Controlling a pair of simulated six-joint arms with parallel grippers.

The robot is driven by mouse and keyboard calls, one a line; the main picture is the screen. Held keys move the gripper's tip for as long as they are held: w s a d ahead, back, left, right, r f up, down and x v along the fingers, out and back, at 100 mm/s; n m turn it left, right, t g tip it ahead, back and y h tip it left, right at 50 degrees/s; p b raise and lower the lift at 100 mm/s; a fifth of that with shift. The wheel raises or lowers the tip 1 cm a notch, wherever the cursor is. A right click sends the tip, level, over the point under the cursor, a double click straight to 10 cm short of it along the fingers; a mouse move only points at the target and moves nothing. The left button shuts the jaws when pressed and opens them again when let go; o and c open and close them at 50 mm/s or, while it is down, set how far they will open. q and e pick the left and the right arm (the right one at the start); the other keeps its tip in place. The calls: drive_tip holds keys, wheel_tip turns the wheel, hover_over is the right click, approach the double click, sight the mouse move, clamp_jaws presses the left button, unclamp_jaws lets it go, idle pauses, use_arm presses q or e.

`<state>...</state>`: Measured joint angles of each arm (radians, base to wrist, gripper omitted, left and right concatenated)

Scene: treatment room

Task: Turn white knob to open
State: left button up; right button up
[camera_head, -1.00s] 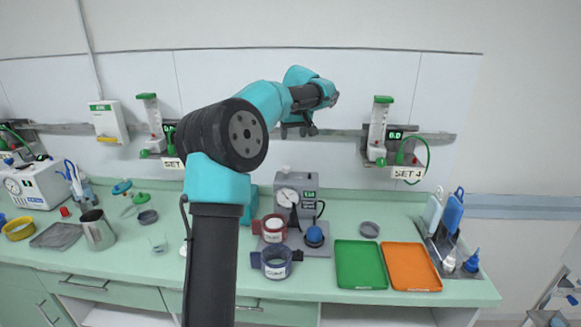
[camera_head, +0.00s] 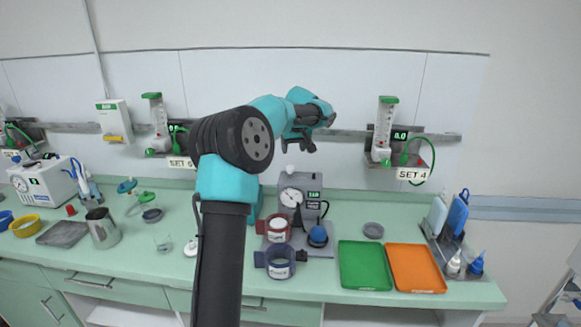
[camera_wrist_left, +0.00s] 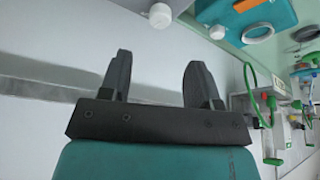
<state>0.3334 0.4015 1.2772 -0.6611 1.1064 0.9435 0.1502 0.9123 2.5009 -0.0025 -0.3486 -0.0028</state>
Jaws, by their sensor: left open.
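A small white rounded piece that looks like the white knob (camera_head: 289,169) shows just above the grey gauge unit (camera_head: 291,192) on the green counter, in the head view. My left gripper (camera_head: 301,141) is in front of the wall rail, above that unit and apart from it. In the left wrist view its two dark fingers (camera_wrist_left: 158,82) are spread with nothing between them. Small white round parts (camera_wrist_left: 160,15) show at the top of that view; I cannot tell whether one is the knob. My right gripper is not in view.
Flowmeter sets hang on the wall rail either side of my left arm; the one labelled SET 4 (camera_head: 386,140) is to the right. Two cuff rolls (camera_head: 280,262), a green tray (camera_head: 364,266) and an orange tray (camera_head: 416,268) lie on the counter.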

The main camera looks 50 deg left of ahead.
sight(290, 167)
use_arm(q)
drive_tip(key=x, duration=1)
drive_tip(key=shift+f, duration=0.1)
drive_tip(key=c, duration=0.9)
